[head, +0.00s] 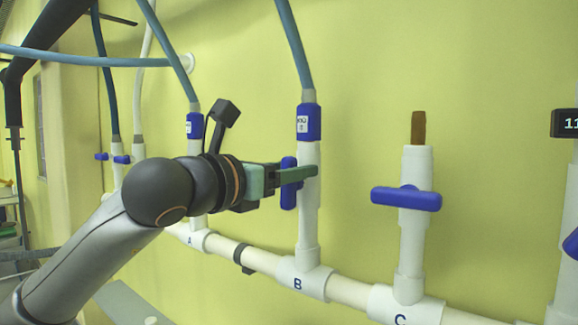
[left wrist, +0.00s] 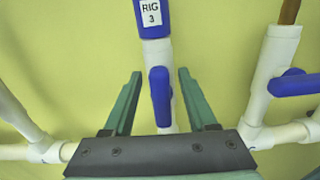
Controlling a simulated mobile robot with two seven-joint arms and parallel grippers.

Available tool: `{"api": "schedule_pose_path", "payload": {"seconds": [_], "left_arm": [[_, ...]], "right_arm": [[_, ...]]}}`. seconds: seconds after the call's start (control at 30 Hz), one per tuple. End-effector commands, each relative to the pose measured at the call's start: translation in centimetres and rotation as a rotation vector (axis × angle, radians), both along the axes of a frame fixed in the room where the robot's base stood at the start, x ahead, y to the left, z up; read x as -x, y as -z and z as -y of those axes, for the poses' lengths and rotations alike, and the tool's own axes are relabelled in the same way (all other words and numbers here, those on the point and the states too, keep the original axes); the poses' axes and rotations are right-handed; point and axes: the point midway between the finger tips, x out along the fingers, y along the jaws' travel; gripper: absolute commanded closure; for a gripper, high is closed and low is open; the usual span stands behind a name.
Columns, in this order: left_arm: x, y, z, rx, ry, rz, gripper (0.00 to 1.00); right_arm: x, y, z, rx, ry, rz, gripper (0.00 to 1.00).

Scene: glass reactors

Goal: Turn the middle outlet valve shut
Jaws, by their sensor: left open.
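The middle outlet valve is on the white riser marked B. Its blue handle (head: 289,187) stands upright, roughly in line with the pipe, partly covered by my gripper in the head view. My left gripper (head: 298,174) is open at this handle. In the left wrist view the blue handle (left wrist: 160,96) lies between the two green fingers of the gripper (left wrist: 160,75), with visible gaps on both sides. I cannot tell how deep the handle sits between the fingers. My right gripper is out of view.
Riser C to the right has a blue handle (head: 406,198) set crosswise; it also shows in the left wrist view (left wrist: 296,83). Riser A (head: 194,222) is partly behind my left arm. A blue hose (head: 295,45) enters riser B's top. A white manifold pipe (head: 348,291) runs below.

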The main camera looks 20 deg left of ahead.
Motion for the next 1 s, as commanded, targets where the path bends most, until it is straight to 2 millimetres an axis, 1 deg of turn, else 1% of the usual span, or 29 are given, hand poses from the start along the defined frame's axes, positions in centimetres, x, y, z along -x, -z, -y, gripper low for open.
{"api": "schedule_pose_path", "payload": {"seconds": [0.13,0.63,0.67,1.0], "left_arm": [[0.01,0.04,0.00,0.000,0.000,0.000,0.43],[0.05,0.01,0.00,0.000,0.000,0.000,0.99],[0.05,0.01,0.00,0.000,0.000,0.000,1.00],[0.07,0.01,0.01,-0.002,0.001,0.001,1.00]], "right_arm": [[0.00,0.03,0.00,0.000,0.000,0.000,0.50],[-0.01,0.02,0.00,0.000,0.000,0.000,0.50],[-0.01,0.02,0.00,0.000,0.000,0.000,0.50],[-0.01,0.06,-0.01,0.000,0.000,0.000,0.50]]}}
